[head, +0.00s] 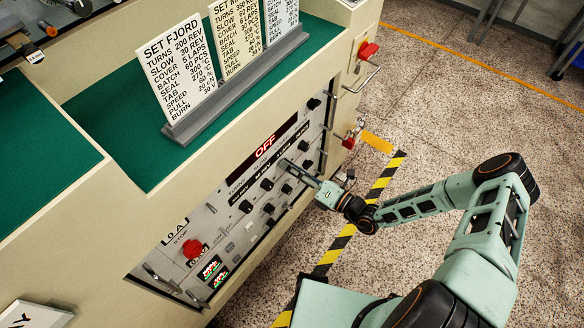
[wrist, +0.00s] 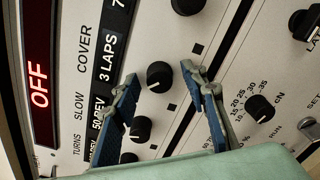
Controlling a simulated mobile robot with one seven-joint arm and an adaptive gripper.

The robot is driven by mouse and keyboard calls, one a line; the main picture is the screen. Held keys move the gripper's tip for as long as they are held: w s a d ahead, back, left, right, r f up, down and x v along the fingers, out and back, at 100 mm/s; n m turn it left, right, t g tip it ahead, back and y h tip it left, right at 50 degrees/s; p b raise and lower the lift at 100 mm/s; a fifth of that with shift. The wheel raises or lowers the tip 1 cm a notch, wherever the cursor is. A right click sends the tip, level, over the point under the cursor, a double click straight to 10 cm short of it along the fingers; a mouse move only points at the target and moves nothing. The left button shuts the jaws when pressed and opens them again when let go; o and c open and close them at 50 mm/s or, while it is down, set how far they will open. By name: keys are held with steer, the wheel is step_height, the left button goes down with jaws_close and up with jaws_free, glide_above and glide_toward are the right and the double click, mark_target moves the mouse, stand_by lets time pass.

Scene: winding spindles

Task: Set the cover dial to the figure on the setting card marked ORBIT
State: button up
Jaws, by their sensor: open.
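The cover dial (wrist: 160,75) is a black knob on the grey panel in the wrist view, in line with the COVER label (wrist: 84,48) and a window reading 3 LAPS (wrist: 106,60). My gripper (wrist: 160,72) is open, with one fingertip on each side of this dial and a gap showing on both sides. In the head view my gripper (head: 286,165) reaches to the panel's knobs. Three setting cards stand above the panel.
Other black knobs sit close by, above (wrist: 187,25) and below (wrist: 141,130) the dial, and one with a numbered scale (wrist: 260,108) at the right. The display (head: 265,147) reads OFF. A red button (head: 192,248) is on the panel's left.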

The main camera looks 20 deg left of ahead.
steer(key=v, duration=1.2)
stand_by(0.3)
